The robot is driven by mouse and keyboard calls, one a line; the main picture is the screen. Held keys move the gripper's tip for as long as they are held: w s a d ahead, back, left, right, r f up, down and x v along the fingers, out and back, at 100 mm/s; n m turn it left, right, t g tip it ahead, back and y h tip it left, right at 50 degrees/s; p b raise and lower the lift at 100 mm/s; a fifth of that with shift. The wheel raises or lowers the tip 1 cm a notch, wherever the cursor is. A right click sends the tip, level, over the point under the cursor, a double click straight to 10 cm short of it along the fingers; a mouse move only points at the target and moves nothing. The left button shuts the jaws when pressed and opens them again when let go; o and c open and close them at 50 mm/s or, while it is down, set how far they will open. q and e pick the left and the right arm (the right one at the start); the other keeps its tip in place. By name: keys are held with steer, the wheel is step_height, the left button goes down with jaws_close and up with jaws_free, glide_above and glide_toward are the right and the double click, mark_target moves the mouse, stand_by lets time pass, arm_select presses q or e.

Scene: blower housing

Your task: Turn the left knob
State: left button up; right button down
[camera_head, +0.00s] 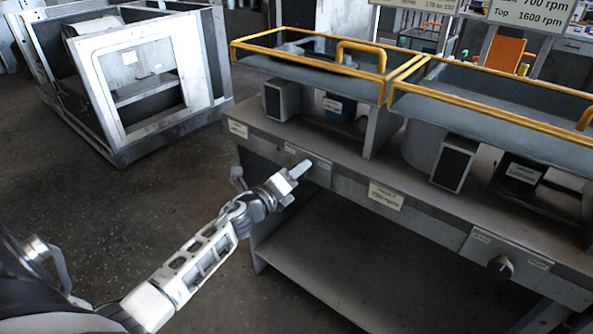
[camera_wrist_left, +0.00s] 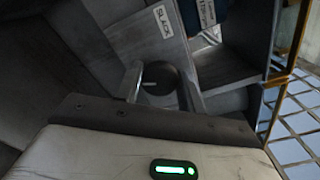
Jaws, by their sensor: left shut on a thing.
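My left gripper (camera_head: 297,172) reaches the front panel of the workbench at its left part. It is shut on the left knob, which the gripper hides in the head view. In the left wrist view, the round dark left knob (camera_wrist_left: 158,80) sits between the two fingers of my left gripper (camera_wrist_left: 162,88), with a pale mark on its face. A label reading "SLACK" (camera_wrist_left: 158,18) is on the panel beside it. My right gripper is not in view.
A second knob (camera_head: 502,265) is on the panel at the right. A white-framed metal housing (camera_head: 130,75) stands on the floor at the upper left. The floor left of the bench is clear.

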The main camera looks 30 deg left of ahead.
arm_select(q)
steer(key=n+p, duration=0.3)
steer(key=n, duration=0.9)
steer(key=shift+f, duration=0.15)
stand_by(0.3)
steer(key=o, duration=1)
steer(key=shift+c, duration=0.2)
steer(key=shift+s, duration=0.1)
steer(key=s+a, duration=0.1)
steer(key=s, duration=1.4)
steer(key=shift+s+a, duration=0.2)
steer(key=shift+s, duration=0.2)
